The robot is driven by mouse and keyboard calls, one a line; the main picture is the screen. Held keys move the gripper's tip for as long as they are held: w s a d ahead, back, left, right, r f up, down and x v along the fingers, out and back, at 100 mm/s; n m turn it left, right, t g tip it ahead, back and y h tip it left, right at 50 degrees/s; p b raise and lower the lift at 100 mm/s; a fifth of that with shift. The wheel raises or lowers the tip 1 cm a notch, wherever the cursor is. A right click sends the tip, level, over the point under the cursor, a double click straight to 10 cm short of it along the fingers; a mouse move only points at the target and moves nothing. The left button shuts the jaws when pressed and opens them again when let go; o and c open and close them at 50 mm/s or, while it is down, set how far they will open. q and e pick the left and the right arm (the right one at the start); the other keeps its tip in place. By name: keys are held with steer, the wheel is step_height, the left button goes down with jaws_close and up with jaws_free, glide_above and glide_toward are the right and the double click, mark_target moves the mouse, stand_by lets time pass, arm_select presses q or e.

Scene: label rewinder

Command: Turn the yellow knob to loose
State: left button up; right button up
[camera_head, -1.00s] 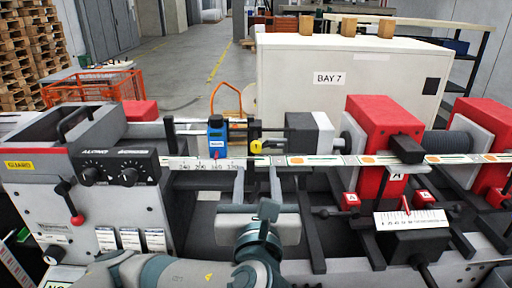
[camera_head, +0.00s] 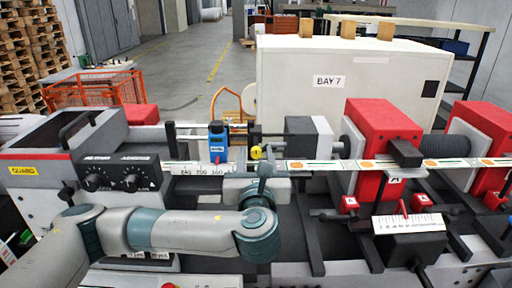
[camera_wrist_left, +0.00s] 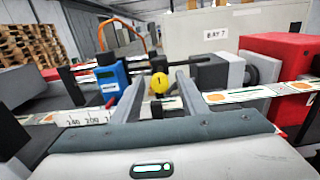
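The yellow knob (camera_head: 256,152) is small and round and sits on a dark shaft just right of the blue block, above the label strip. My left gripper (camera_head: 258,170) comes from the near side, just below the knob in the head view. In the left wrist view my left gripper (camera_wrist_left: 161,77) is open, with a finger on each side of the knob. I see no contact, and cannot tell how deep the knob lies between the fingers. My right gripper is out of view.
The blue block (camera_head: 217,141) stands close left of the knob over a white scale (camera_head: 197,168). A grey block (camera_head: 308,136) and red housing (camera_head: 382,135) are to the right. The label strip (camera_head: 330,165) crosses below. A white BAY 7 cabinet (camera_head: 345,80) stands behind.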

arm_select(q)
steer(key=shift+w, duration=0.7)
steer(key=shift+c, duration=0.4)
jaws_close()
